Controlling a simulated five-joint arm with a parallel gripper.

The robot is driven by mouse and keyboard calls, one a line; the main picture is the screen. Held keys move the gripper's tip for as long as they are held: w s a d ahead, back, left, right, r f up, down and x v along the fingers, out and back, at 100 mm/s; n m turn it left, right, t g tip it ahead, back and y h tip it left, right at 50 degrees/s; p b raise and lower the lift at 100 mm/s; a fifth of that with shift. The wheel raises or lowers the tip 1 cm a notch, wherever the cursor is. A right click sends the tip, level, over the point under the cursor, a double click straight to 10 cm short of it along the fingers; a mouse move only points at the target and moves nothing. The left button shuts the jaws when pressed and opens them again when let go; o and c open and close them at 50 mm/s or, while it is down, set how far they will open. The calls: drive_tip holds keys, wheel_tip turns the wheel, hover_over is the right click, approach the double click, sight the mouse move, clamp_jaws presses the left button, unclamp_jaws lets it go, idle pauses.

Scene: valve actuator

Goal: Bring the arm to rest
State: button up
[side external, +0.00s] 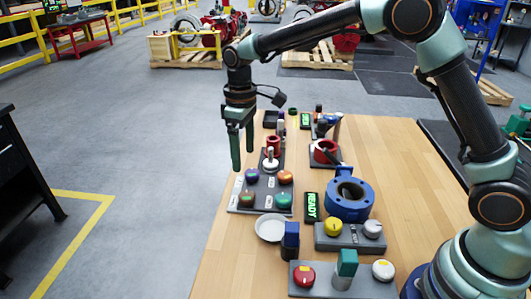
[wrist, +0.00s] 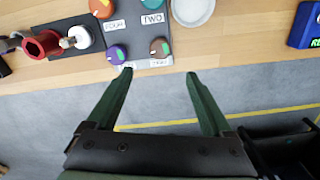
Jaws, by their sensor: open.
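My gripper (side external: 241,150) hangs pointing down past the left edge of the wooden table (side external: 228,262), beside the grey knob panel. In the wrist view my gripper (wrist: 160,74) has its two green fingers wide apart, with nothing between them but floor and the table edge. The knob panel (side external: 241,207) carries orange, teal, purple and brown knobs. In the wrist view the panel (wrist: 134,36) lies beyond the fingertips, with labels such as FOUR and TWO beside the knobs. I cannot tell the exact gap between fingers and panel.
A white dish (side external: 270,228), a blue ring-shaped valve body (side external: 349,199), a READY display (side external: 311,207) and button boxes with a red button (side external: 304,276) and a yellow button (side external: 333,227) stand on the table. A red valve piece (side external: 325,151) sits farther back.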

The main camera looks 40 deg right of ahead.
drive_tip(key=s+d+r+m+t, duration=0.4)
drive_tip(key=s+d+r, duration=0.65)
drive_tip(key=s, duration=0.25)
drive_tip(key=s+d+m+t, duration=0.1)
drive_tip(key=s+m, duration=0.1)
drive_tip(key=s, duration=0.4)
drive_tip(key=shift+s+d+f+t, duration=0.2)
drive_tip(key=shift+d+f+t, duration=0.05)
drive_tip(key=shift+d+t, duration=0.05)
